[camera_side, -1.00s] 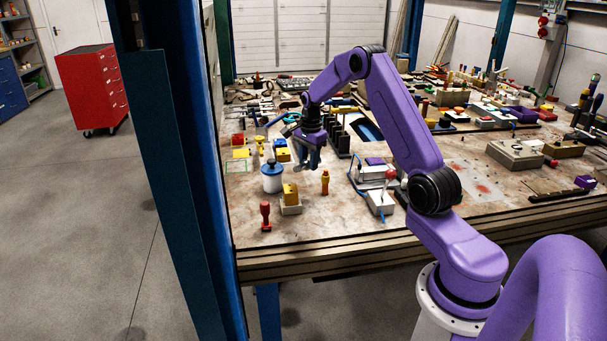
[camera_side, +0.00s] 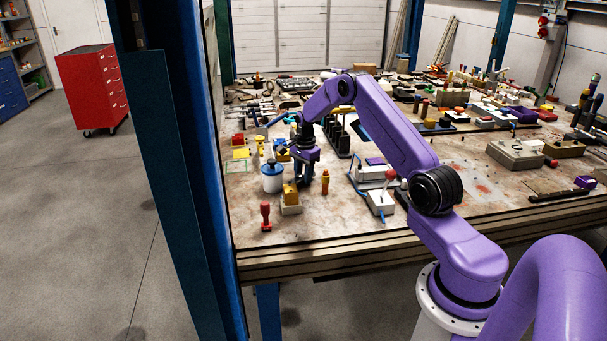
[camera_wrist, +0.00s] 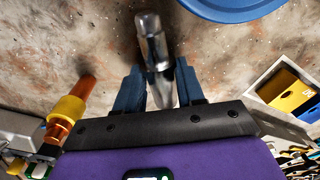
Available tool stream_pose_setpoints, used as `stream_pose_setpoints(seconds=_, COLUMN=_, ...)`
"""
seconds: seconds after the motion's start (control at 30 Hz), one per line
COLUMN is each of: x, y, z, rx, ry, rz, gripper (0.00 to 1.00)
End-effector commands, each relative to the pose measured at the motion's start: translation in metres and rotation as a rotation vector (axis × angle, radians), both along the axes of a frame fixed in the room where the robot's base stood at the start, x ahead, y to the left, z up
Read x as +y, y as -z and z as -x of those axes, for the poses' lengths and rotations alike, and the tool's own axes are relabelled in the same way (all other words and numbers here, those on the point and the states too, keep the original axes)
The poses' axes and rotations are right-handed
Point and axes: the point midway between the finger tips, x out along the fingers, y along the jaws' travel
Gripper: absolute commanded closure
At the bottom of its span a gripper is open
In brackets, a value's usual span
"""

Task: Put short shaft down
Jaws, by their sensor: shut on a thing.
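The short shaft (camera_wrist: 152,42) is a shiny metal cylinder, seen in the wrist view between the two blue fingers of my gripper (camera_wrist: 158,88). My gripper is shut on it, and the shaft's free end sticks out past the fingertips. In the side view my gripper (camera_side: 303,176) points down, low over the bench between the blue-lidded jar and the orange-yellow piece. The shaft cannot be made out in that view. Whether its end touches the bench is unclear.
A white jar with a blue lid (camera_side: 272,177) stands left of my gripper. An orange-yellow piece (camera_side: 325,182) stands close on the right. The stained bench top (camera_wrist: 60,40) is bare beneath the shaft.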

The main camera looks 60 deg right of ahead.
Motion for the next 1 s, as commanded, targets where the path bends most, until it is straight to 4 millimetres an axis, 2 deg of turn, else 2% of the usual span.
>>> stream_pose_setpoints(seconds=0.27, x=0.0, y=0.003, z=-0.001, rx=-0.002, ry=0.0, rz=0.001, gripper=1.0)
stream_pose_setpoints(seconds=0.3, x=0.0, y=0.004, z=0.0, rx=0.0, ry=0.0, rz=0.0, gripper=0.52)
stream_pose_setpoints(seconds=0.37, x=0.0, y=0.004, z=0.0, rx=0.0, ry=0.0, rz=0.0, gripper=0.36)
stream_pose_setpoints(seconds=0.83, x=0.0, y=0.004, z=0.0, rx=0.0, ry=0.0, rz=0.0, gripper=0.36)
stream_pose_setpoints(seconds=1.0, x=0.003, y=-0.03, z=0.001, rx=-0.004, ry=-0.001, rz=0.002, gripper=0.36)
